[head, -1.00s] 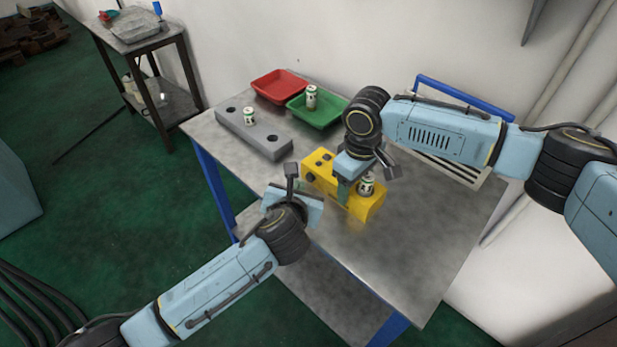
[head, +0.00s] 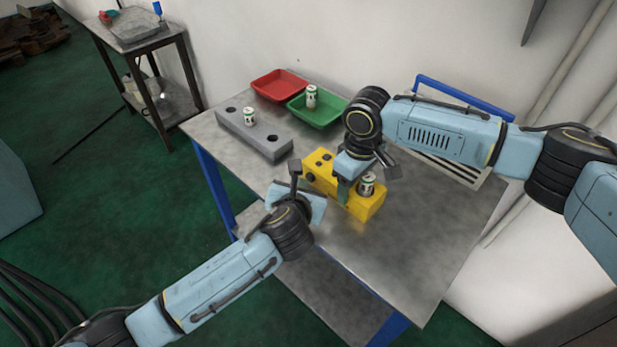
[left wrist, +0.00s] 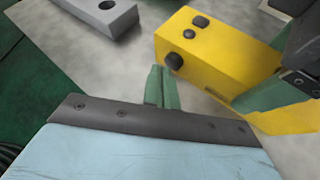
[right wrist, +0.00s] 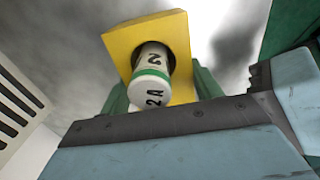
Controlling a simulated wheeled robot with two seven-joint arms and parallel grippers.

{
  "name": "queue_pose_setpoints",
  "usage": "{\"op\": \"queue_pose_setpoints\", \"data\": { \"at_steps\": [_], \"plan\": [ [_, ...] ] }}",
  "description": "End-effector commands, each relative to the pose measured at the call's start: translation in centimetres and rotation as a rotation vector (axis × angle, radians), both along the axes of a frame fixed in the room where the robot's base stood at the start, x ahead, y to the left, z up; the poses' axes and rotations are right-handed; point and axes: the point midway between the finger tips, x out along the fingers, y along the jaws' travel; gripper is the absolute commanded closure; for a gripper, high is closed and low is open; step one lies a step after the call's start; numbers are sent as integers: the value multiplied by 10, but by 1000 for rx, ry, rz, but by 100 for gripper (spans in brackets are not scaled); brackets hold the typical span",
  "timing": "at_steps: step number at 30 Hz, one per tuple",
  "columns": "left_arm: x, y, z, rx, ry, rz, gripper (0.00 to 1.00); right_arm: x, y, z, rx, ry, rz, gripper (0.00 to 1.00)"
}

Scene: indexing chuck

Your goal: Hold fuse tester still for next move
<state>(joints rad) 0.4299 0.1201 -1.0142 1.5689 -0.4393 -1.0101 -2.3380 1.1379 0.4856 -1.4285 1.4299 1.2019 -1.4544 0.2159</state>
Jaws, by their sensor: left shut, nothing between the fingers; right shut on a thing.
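The yellow fuse tester (head: 369,206) stands on the metal table, with dark knobs at its far left end. It also shows in the left wrist view (left wrist: 215,55). A white fuse with a green band (head: 367,183) sits upright in its near right end; the right wrist view shows this fuse (right wrist: 152,75) close up. My right gripper (head: 345,190) is shut on the tester from above, its green fingers at the tester's sides. My left gripper (left wrist: 160,86) is shut and empty, just left of the tester and apart from it. Its fingertips are hidden in the head view.
A grey block (head: 230,124) with holes holds one fuse (head: 249,116). Behind it are a red tray (head: 279,80) and a green tray (head: 330,112) with a fuse (head: 311,97). The table's front right is clear. A side table (head: 176,33) stands far left.

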Motion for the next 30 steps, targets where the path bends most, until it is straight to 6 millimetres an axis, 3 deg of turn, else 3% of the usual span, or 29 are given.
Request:
{"op": "queue_pose_setpoints", "data": {
  "at_steps": [30],
  "plan": [
    [7, -9, 1, -2, -1, -1, 100, 0, 1, 0, 3, 1, 4, 65]
  ]
}}
